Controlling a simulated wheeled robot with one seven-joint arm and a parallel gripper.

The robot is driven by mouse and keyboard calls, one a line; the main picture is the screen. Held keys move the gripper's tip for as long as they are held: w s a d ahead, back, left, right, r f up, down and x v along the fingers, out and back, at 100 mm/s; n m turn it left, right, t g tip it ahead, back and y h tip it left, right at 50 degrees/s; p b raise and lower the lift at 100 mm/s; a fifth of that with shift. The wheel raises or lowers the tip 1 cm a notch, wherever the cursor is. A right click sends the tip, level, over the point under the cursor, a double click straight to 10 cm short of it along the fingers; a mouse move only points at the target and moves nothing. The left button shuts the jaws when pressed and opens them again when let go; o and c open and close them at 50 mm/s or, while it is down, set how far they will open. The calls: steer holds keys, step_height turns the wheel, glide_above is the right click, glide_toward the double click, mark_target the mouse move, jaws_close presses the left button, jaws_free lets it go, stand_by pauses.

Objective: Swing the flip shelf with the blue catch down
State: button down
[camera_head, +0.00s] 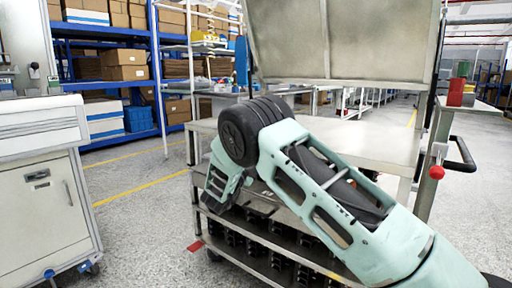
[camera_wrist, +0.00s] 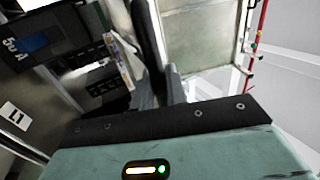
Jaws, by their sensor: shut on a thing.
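The flip shelf (camera_head: 340,40) is a pale metal panel standing up over the cart's flat top (camera_head: 375,150). The blue catch (camera_head: 242,62) is at the panel's left edge. The panel also shows at the top of the wrist view (camera_wrist: 200,40). My arm crosses in front of the cart, and my fingertips cannot be made out in the head view. The exact contact is hard to see.
Several black parts (camera_head: 265,245) lie on the cart's lower tier. A red knob (camera_head: 437,172) and a black handle (camera_head: 462,155) are at its right end. A red box (camera_head: 456,92) sits on a stand there. A white cabinet (camera_head: 45,200) stands left, with open floor between.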

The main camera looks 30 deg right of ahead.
steer(key=shift+d+f+b, duration=0.1)
steer(key=shift+f+b, duration=0.35)
steer(key=shift+f, duration=0.8)
steer(key=shift+s+f, duration=0.1)
steer(key=shift+f, duration=0.1)
steer(key=c, duration=1.5)
jaws_free()
steer(key=shift+r, duration=0.3)
steer(key=p+v, duration=0.2)
steer(key=v, duration=1.5)
steer(key=shift+a, duration=0.2)
